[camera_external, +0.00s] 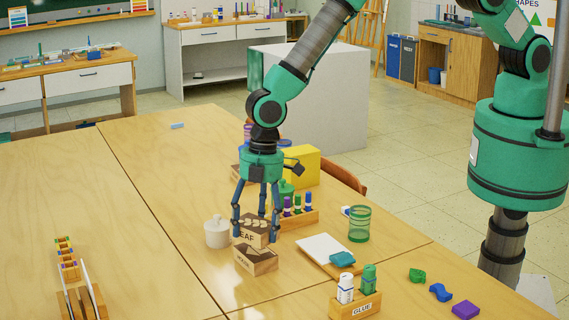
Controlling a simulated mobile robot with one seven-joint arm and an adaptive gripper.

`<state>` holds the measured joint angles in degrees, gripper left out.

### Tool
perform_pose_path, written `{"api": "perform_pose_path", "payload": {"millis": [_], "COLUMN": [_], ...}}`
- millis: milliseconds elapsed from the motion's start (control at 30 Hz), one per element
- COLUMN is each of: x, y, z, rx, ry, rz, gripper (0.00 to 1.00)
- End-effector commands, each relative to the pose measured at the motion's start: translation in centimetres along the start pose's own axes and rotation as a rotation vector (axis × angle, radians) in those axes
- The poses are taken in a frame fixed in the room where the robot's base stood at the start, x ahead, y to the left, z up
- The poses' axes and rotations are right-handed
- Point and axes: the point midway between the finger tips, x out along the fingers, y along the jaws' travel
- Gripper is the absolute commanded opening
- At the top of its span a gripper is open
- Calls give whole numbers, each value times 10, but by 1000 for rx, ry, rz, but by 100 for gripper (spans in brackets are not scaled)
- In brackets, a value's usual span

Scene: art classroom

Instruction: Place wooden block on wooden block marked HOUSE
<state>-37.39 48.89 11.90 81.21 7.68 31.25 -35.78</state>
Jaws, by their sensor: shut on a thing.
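My gripper (256,234) points down over the table and is shut on a wooden block (252,240). The letters "EAF" show on its front, and a finger covers part of it. A second wooden block (255,262) rests on the table directly below. It has a dark roof-like mark and small lettering that I cannot read clearly. The held block appears over the lower block, lined up with it in this view. I cannot tell whether the two touch.
A white lidded jar (217,232) stands close left of the blocks. A marker holder (297,219), yellow box (300,166), green glass (359,224), white pad (324,249) and GLUE holder (355,305) stand to the right. The table left of the jar is mostly clear.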

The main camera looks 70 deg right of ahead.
Motion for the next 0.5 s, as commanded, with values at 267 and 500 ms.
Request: {"api": "perform_pose_path", "payload": {"millis": [267, 500], "x": [21, 35], "y": [0, 0], "z": [4, 5], "rx": [0, 0], "ry": [-1, 0], "rz": [0, 0], "gripper": [36, 36]}}
